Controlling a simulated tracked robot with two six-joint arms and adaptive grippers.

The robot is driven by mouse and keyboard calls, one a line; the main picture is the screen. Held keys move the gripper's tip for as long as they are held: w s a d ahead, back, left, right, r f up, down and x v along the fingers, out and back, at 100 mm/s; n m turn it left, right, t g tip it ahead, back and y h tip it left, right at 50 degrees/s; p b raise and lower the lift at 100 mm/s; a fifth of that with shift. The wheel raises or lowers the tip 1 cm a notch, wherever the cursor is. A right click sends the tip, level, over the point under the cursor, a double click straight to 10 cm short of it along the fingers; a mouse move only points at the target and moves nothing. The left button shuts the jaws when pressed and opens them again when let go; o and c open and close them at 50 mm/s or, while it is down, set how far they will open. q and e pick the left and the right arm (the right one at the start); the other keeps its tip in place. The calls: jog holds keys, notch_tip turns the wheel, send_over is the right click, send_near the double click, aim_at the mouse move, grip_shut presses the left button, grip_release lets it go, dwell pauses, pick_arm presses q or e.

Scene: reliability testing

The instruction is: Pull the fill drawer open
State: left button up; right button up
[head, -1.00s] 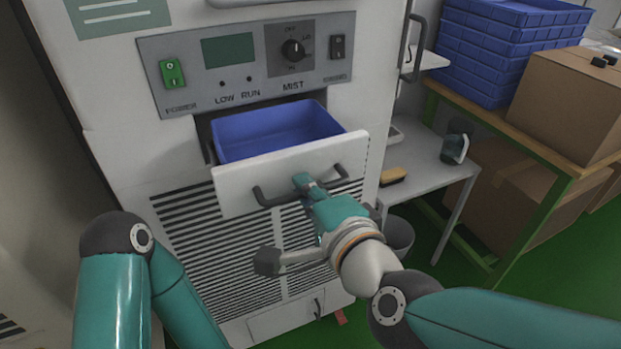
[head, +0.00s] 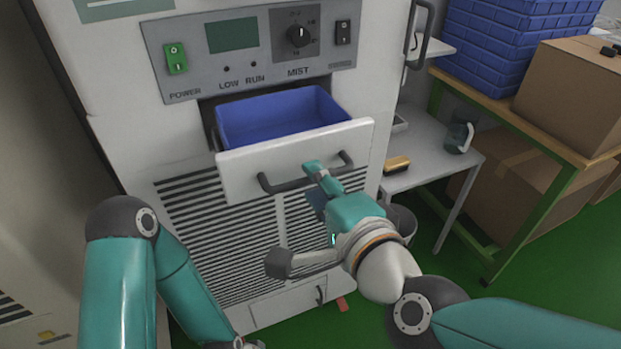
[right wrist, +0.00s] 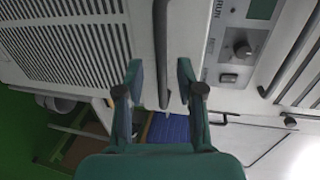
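The fill drawer (head: 240,175) is pulled out of the white machine, with its blue bin (head: 280,115) showing inside. Its dark bar handle (head: 285,185) runs across the white front. My right gripper (head: 316,172) is in front of the right part of the handle. In the right wrist view my right gripper (right wrist: 160,80) has its two fingers spread, and the handle (right wrist: 162,45) shows in the gap with space on both sides. Whether a finger touches it I cannot tell. My left arm is at the lower left; its gripper is not seen.
A control panel (head: 250,48) with a green switch and a knob is above the drawer. A grey side table (head: 430,165) with a yellow brush (head: 397,164) stands to the right, beside a bench with blue crates (head: 510,45) and a cardboard box (head: 575,95).

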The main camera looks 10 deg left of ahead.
jog(key=v, duration=0.5)
jog(key=shift+s+f, duration=0.1)
jog(key=shift+s, duration=0.05)
